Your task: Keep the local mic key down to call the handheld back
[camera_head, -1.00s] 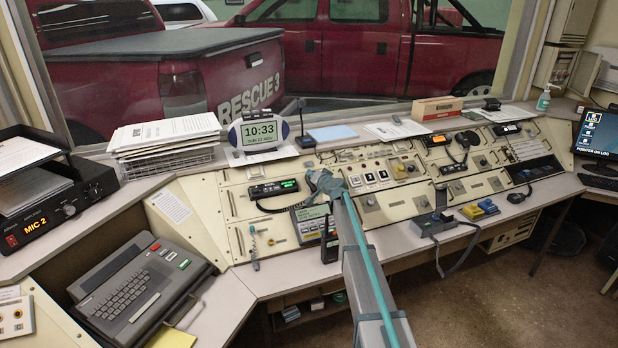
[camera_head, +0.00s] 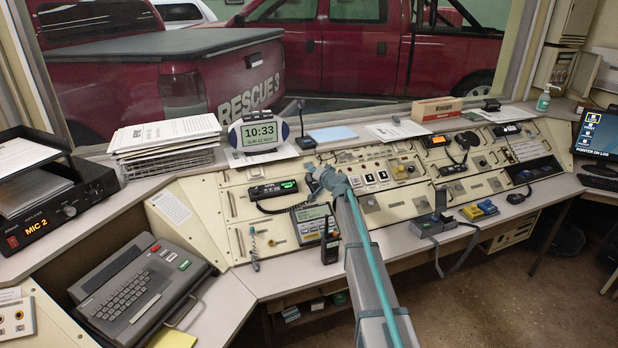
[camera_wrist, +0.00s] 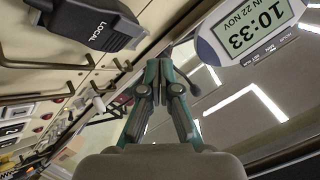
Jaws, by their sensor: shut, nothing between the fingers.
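A black unit marked LOCAL (camera_wrist: 95,22) is at the upper left of the wrist view, off to one side of my fingers and apart from them. A dark handheld radio (camera_head: 329,245) stands upright at the desk's front edge, below my gripper. My arm covers part of the panel.
A clock reading 10:33 (camera_head: 260,132) and a gooseneck microphone (camera_head: 304,125) stand on the ledge behind. A keyboard terminal (camera_head: 140,285) and an amplifier showing MIC 2 (camera_head: 60,212) are at the left.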

